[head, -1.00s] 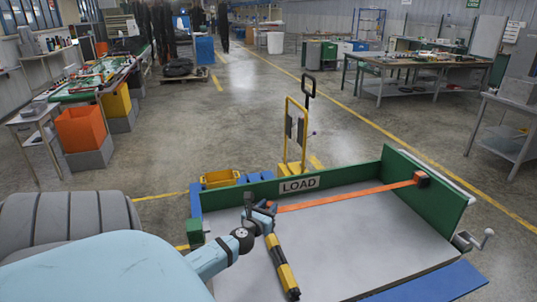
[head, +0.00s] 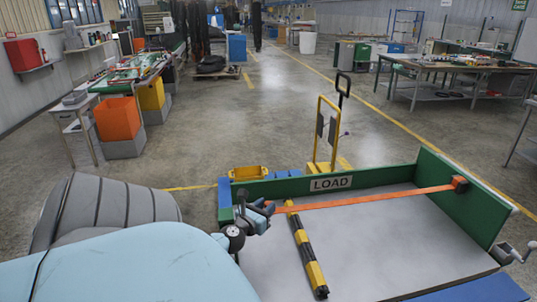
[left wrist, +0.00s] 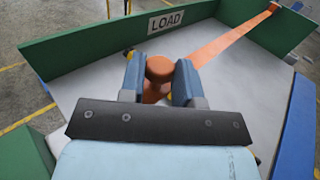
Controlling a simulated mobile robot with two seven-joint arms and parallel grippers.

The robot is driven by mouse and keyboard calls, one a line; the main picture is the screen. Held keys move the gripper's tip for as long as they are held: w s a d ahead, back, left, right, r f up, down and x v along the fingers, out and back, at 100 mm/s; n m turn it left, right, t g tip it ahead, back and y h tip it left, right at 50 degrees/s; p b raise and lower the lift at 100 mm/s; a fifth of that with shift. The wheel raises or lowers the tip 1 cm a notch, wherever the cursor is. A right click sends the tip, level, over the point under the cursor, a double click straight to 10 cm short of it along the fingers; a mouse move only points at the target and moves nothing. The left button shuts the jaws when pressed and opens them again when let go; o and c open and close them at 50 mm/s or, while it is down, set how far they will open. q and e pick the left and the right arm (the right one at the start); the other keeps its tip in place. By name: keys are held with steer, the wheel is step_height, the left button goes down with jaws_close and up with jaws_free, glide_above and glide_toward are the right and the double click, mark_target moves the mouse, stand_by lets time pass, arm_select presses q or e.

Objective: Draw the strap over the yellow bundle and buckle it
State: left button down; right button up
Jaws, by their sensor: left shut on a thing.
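The orange strap (head: 380,199) runs from a dark anchor block (head: 460,184) on the green right wall across the tray to my left gripper (head: 262,214). My left gripper is shut on the strap's orange end piece (left wrist: 159,70), which shows between its fingers in the left wrist view. The yellow-and-black bundle (head: 307,254) lies lengthwise on the grey tray floor. The strap passes across its far end; I cannot tell whether they touch. My left gripper is left of the bundle, beside a green block (head: 226,216) at the tray's left edge. My right gripper is not in view.
The tray's green back wall (head: 275,187) carries a LOAD sign (head: 331,183). A hand crank (head: 516,252) sticks out at the right. A yellow pallet truck (head: 325,135) and a yellow bin (head: 248,173) stand behind. The tray floor right of the bundle is clear.

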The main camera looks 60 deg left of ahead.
arm_select(q)
steer(key=c, duration=0.8)
jaws_free()
steer(key=shift+c, duration=0.2)
steer(key=b+v, duration=0.4)
steer(key=v, duration=1)
